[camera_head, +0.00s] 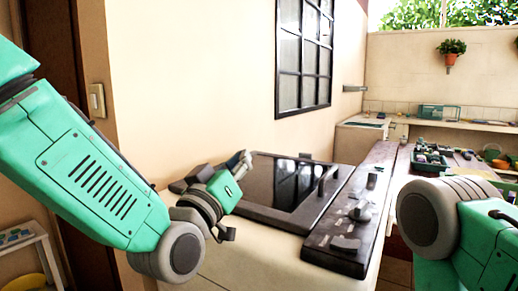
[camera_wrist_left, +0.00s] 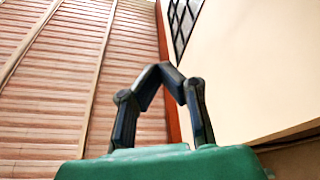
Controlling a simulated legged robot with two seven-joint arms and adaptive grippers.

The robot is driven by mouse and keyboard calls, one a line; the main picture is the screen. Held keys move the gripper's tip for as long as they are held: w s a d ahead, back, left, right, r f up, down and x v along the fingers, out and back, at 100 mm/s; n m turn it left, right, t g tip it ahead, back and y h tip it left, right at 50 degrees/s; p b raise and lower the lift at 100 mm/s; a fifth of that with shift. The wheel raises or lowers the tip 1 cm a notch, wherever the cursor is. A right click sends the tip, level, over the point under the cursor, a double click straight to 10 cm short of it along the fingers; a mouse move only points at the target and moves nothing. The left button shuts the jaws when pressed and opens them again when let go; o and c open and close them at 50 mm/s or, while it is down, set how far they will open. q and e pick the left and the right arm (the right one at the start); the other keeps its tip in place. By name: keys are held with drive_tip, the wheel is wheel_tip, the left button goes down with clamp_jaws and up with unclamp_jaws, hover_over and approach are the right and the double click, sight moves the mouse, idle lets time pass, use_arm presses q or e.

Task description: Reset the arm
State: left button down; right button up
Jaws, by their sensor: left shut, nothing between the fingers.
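My left arm (camera_head: 85,165) comes in from the left, large and green, with its lower joint beside the counter. My left gripper (camera_head: 243,160) shows small beyond it, in front of the dark sink-like unit. In the left wrist view the two dark fingers of the left gripper (camera_wrist_left: 160,72) bend inward and meet at their tips. Nothing is held between them. My right arm (camera_head: 450,225) shows at the lower right edge. Its gripper is out of the frame.
A dark glossy panel with a handle (camera_head: 285,185) sits on the pale counter (camera_head: 260,250). A dark wooden board (camera_head: 350,225) lies along its right side. A barred window (camera_head: 305,55) is on the wall. A crate of items (camera_head: 430,160) stands at the back right. The wrist view faces a slatted ceiling (camera_wrist_left: 60,80).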

use_arm(q)
drive_tip(key=s+a+f+g+y, duration=0.25)
drive_tip(key=a+f, duration=0.25)
drive_tip(key=f, duration=0.7)
drive_tip(key=s+a+f+g+y, duration=0.2)
drive_tip(key=s+a+f+g, duration=0.15)
drive_tip(key=f, duration=0.75)
drive_tip(key=s+a+f+g+y, duration=0.25)
drive_tip(key=s+a+f, duration=0.2)
drive_tip(key=f, duration=0.75)
drive_tip(key=s+a+f+g+y, duration=0.1)
drive_tip(key=s+a+f+g, duration=0.2)
drive_tip(key=s+a+f, duration=0.2)
drive_tip(key=s+a+f+g+y, duration=0.1)
drive_tip(key=s+a+f+g, duration=0.2)
drive_tip(key=s, duration=0.9)
drive_tip(key=s+a+f+g+y, duration=0.1)
drive_tip(key=s+a+f+g, duration=0.2)
drive_tip(key=s+a+f, duration=0.4)
drive_tip(key=shift+s+a+f+n+g, duration=0.3)
drive_tip(key=shift+s+a+f+g, duration=0.05)
drive_tip(key=shift+s+f, duration=0.55)
